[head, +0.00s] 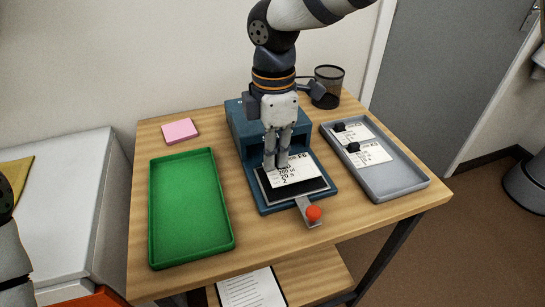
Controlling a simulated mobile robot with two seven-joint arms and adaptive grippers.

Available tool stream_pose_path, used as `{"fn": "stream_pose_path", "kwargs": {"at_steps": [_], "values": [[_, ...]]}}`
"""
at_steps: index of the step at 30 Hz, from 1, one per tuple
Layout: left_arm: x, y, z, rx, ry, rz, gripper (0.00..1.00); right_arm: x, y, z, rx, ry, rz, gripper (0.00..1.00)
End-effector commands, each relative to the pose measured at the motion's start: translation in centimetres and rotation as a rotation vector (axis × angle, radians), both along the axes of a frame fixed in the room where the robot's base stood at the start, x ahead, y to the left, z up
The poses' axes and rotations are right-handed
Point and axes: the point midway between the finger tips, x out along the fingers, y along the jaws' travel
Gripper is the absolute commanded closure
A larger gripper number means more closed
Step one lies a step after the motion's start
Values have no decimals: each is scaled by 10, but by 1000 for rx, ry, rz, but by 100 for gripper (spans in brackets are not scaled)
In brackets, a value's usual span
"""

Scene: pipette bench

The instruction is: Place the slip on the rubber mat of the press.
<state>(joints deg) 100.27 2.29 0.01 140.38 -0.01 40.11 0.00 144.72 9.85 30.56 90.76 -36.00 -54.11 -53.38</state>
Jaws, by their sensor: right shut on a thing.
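A white slip (291,176) with black print lies over the back part of the black rubber mat (307,189) of the blue press (237,121). I cannot tell whether it touches the mat or is just above it. My right gripper (276,165) comes down from above, with its fingers shut on the slip's back left part. The front strip of the mat is bare. My left gripper is not in view; only a piece of my arm shows at the left edge.
A grey tray (408,190) on the right holds more slips with black blocks on them. A green tray (190,208) on the left is empty. A red-knobbed lever (313,213) sticks out at the press's front. A pink pad (180,131) and a mesh cup (328,85) stand behind.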

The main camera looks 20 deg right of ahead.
Motion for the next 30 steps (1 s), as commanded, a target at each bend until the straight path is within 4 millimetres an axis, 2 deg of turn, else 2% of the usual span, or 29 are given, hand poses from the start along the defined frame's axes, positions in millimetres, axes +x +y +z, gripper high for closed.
{"fn": "stream_pose_path", "kwargs": {"at_steps": [1, 3, 13, 14, 16, 26, 30], "values": [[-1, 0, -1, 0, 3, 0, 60, -2, 0, -12, -1, 6, 2, 100], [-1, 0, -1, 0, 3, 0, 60, -1, 0, -18, 0, 2, 2, 100], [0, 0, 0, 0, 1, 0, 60, -1, 0, -21, 0, 0, 0, 100], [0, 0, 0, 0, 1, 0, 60, -1, 0, -21, 0, 0, 0, 83], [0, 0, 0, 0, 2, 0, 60, -1, 0, -21, 0, 0, 0, 67], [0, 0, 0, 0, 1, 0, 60, -1, 0, -17, 1, -2, 0, 67], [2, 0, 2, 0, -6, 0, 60, 0, 0, 12, 0, -7, -1, 67]]}}
